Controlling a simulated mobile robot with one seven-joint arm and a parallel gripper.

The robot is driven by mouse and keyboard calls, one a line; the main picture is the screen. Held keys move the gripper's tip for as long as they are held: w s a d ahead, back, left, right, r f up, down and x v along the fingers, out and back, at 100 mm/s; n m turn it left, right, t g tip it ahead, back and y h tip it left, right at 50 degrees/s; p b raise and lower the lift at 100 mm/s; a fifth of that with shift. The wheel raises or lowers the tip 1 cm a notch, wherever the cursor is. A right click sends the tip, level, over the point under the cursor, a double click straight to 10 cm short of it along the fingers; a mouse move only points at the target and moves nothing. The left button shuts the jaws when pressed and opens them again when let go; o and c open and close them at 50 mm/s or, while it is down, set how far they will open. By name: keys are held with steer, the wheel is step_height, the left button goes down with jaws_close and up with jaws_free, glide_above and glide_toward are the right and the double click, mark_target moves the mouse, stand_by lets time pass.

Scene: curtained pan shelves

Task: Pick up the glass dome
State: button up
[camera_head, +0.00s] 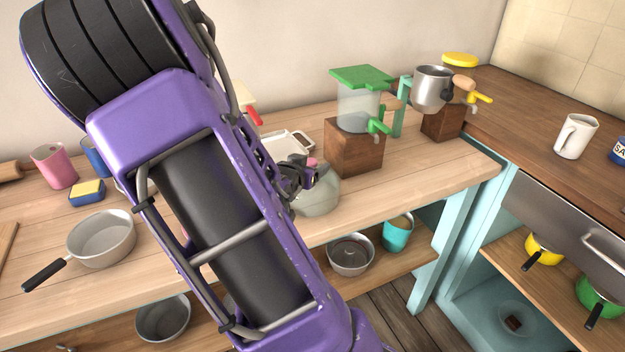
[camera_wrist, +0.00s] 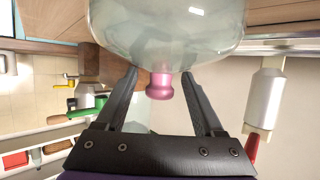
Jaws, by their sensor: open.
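The glass dome (camera_head: 320,200) sits on the wooden counter in the head view, clear and rounded, partly hidden behind my arm. It fills the upper middle of the wrist view (camera_wrist: 165,38). Its pink knob (camera_wrist: 159,88) points toward my gripper and lies between the two fingers in that picture. My gripper (camera_wrist: 158,78) is open, with a fingertip on either side of the knob. I cannot tell whether the fingers touch the glass. In the head view my gripper (camera_head: 298,176) is right at the top of the dome.
A green-lidded dispenser on a wooden block (camera_head: 354,148) stands right of the dome. A white tray (camera_head: 290,143) lies behind it. A grey pan (camera_head: 101,240) and a sponge (camera_head: 87,192) are at left. The counter's front edge is close to the dome.

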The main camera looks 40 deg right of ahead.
steer(key=shift+s+a, duration=0.1)
steer(key=c, duration=1.1)
jaws_close()
steer(key=shift+f, duration=0.15)
